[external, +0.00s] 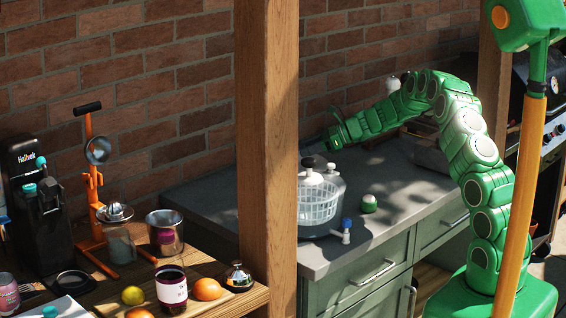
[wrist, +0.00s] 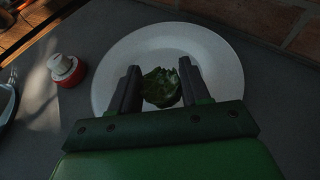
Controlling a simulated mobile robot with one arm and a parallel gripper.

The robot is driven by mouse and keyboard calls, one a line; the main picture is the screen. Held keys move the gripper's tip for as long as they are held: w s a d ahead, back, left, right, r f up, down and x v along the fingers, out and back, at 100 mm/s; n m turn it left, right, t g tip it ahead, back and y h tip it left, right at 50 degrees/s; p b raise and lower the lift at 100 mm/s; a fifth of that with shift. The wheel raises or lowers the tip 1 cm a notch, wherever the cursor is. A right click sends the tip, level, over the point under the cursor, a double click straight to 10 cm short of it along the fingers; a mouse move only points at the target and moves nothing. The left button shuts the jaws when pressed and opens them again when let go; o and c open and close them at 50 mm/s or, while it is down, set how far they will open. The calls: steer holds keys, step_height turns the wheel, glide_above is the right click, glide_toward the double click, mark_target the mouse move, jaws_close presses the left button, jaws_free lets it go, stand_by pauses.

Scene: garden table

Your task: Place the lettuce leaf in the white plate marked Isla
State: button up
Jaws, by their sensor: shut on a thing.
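In the wrist view the dark green lettuce leaf (wrist: 161,87) is between the two dark fingers of my gripper (wrist: 160,90), which is shut on it. Below and around it is a round white plate (wrist: 222,52). The leaf is over the plate; I cannot tell whether it touches it. No name can be read on the plate. In the external view my gripper (external: 326,138) is over the grey counter, near the wooden post; the leaf and the plate cannot be made out there.
In the wrist view a red-and-white item (wrist: 66,70) is left of the plate. A brick wall (wrist: 285,22) rises behind. The wooden post (external: 267,130) blocks part of the external view.

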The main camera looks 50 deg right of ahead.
steer(key=shift+w+f, duration=0.1)
steer(key=shift+f, duration=1.5)
steer(key=shift+f, duration=0.45)
steer(key=o, duration=1)
